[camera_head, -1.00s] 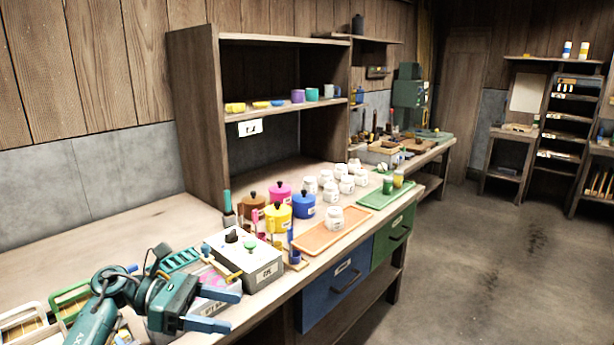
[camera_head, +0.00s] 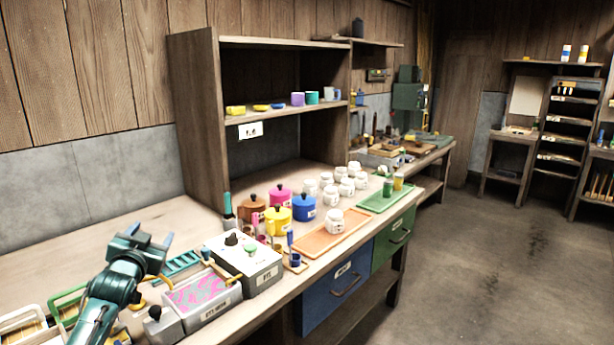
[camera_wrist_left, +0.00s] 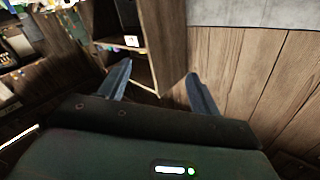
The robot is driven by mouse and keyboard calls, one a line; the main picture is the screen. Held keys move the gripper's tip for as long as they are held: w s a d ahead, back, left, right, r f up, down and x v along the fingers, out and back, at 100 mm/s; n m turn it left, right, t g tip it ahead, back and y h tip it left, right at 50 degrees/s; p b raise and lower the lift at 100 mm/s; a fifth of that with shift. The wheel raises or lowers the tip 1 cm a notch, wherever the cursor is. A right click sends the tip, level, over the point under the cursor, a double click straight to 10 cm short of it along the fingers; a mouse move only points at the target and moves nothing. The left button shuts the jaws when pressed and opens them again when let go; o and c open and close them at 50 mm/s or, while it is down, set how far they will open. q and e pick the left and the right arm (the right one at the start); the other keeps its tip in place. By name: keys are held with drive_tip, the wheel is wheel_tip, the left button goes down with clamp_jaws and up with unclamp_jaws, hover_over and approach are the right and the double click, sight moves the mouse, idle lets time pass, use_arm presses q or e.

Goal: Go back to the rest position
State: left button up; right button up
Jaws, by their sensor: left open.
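My left gripper (camera_head: 149,244) is raised above the left end of the workbench (camera_head: 190,222), pointing toward the back wall. Its two blue-grey fingers are spread. In the left wrist view the fingers (camera_wrist_left: 158,85) stand apart with nothing between them, facing the wooden wall and the shelf unit. My left arm comes in from the lower left and hides part of the bench front. My right gripper is in neither current view.
Coloured lidded pots (camera_head: 278,221), white jars, an orange tray (camera_head: 318,243) and a green tray (camera_head: 372,206) stand farther right.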

use_arm(q)
drive_tip(key=shift+g+h, duration=0.6)
drive_tip(key=shift+g, duration=0.3)
drive_tip(key=s+d+f, duration=0.1)
drive_tip(key=f, duration=0.2)
drive_tip(key=s+d+f, duration=0.2)
drive_tip(key=f, duration=0.1)
drive_tip(key=s+d+f, duration=0.1)
drive_tip(key=s+f, duration=0.1)
drive_tip(key=f, duration=0.2)
drive_tip(key=shift+s+d, duration=0.1)
drive_tip(key=shift+d, duration=0.3)
drive_tip(key=s+d+f+g+h, duration=0.2)
drive_tip(key=s+d+f, duration=0.5)
drive_tip(key=s+f, duration=0.3)
drive_tip(key=s+d+f+g, duration=0.1)
drive_tip(key=s+d+f, duration=0.1)
drive_tip(key=s, duration=0.6)
drive_tip(key=s+d+f+g+h, duration=0.1)
drive_tip(key=s+d, duration=0.3)
drive_tip(key=s, duration=0.4)
drive_tip(key=s+d+f+g+h, duration=0.1)
drive_tip(key=s+d+f, duration=0.2)
drive_tip(key=s, duration=0.5)
drive_tip(key=shift+s+d+f, duration=0.25)
drive_tip(key=shift+d+f, duration=0.05)
drive_tip(key=shift+f, duration=0.3)
